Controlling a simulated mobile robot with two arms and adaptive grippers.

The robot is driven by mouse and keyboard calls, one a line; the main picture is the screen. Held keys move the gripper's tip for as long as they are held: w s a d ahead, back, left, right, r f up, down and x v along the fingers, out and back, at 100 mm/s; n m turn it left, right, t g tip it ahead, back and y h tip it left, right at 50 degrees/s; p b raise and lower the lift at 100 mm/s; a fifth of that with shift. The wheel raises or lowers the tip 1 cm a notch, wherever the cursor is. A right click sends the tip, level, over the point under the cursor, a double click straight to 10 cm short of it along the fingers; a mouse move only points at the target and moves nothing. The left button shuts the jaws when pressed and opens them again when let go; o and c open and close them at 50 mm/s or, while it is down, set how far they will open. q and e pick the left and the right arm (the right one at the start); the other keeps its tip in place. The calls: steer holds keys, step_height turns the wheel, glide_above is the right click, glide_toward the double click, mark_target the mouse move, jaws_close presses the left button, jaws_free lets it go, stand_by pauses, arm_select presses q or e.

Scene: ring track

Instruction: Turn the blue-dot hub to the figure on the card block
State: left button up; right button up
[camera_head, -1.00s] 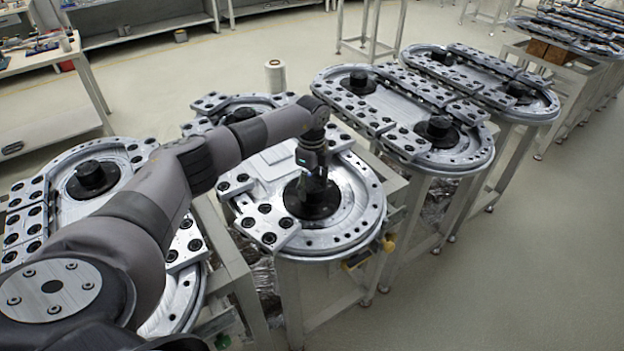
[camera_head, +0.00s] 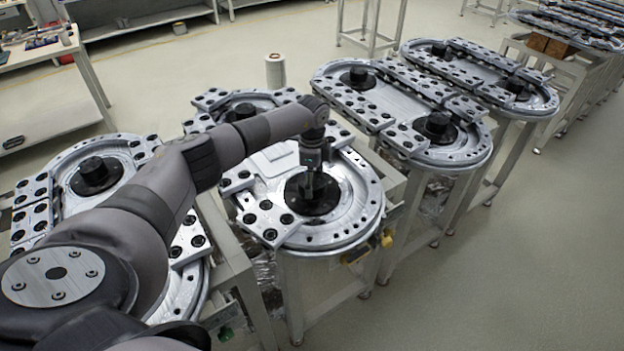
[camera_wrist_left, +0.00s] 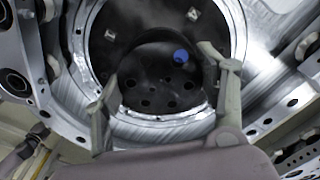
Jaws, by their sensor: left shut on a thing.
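The black hub (camera_head: 318,207) sits in the round end of the nearest middle ring track (camera_head: 352,218). In the left wrist view the hub (camera_wrist_left: 150,98) shows a ring of dark holes and a blue dot (camera_wrist_left: 181,56) toward its upper right. My left gripper (camera_head: 312,186) points down at the hub from above. In the left wrist view its two fingers (camera_wrist_left: 160,85) stand on either side of the hub's raised part and are shut on it. A pale flat plate (camera_head: 275,160) lies on the track behind the hub; I cannot read any figure on it.
Another ring track with a black hub (camera_head: 93,174) stands at the left, partly behind my arm. More tracks (camera_head: 440,135) stand at the right. A white roll (camera_head: 275,70) stands behind. Open floor (camera_head: 560,250) lies at the right.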

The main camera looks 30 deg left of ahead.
arm_select(q)
steer(key=o, duration=1.1)
steer(key=shift+o, duration=0.2)
steer(key=shift+r, duration=0.15)
step_height(320, 180, up, 12)
